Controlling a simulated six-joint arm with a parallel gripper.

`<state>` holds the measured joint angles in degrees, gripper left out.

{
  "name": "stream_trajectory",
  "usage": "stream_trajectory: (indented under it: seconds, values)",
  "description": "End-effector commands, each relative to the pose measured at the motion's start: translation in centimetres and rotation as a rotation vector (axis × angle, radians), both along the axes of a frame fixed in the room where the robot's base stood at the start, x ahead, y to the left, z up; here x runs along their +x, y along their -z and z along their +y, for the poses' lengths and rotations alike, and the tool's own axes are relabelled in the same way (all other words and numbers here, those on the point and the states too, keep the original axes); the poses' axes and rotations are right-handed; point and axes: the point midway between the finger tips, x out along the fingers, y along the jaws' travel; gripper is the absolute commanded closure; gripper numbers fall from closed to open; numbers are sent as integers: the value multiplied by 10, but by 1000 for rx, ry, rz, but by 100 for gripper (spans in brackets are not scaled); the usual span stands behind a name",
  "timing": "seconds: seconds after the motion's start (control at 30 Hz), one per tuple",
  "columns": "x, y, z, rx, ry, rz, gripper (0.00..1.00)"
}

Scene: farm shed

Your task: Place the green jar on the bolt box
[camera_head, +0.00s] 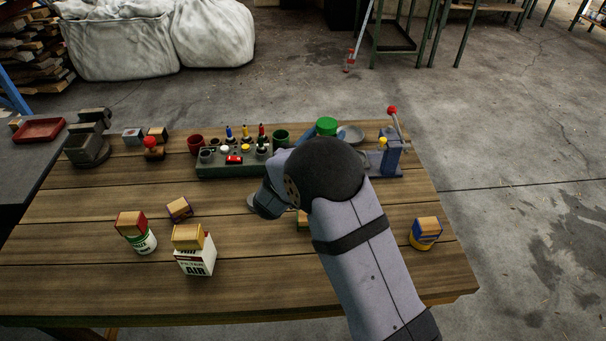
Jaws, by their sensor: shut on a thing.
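A bright green round lid or top (327,126), likely the green jar, shows just beyond the dark joint of my arm at the back of the bench. Its lower part is hidden by the arm, so I cannot tell whether it stands on the bench or is held.
A green rack (232,171) with cups and coloured tools stands at the back middle. A blue fixture (390,158) with a red-knobbed lever is at the back right. A white filter box (196,261), a green-white can (145,242) and a blue-yellow tin (425,240) carry blocks. The front middle is clear.

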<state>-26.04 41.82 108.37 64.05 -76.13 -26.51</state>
Motion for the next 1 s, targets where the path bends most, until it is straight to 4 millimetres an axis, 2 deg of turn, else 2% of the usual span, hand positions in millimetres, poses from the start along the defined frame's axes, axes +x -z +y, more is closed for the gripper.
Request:
stream_trajectory:
  seconds: [0.1, 0.3, 0.57, 1.0]
  values:
    - [23, -11, 26, 0, -99, 0, 77]
    - [39, -8, 53, -1, -204, 3, 77]
    - [40, 1, 56, 1, -217, 4, 77]
    - [40, 50, 56, 1, -215, 4, 77]
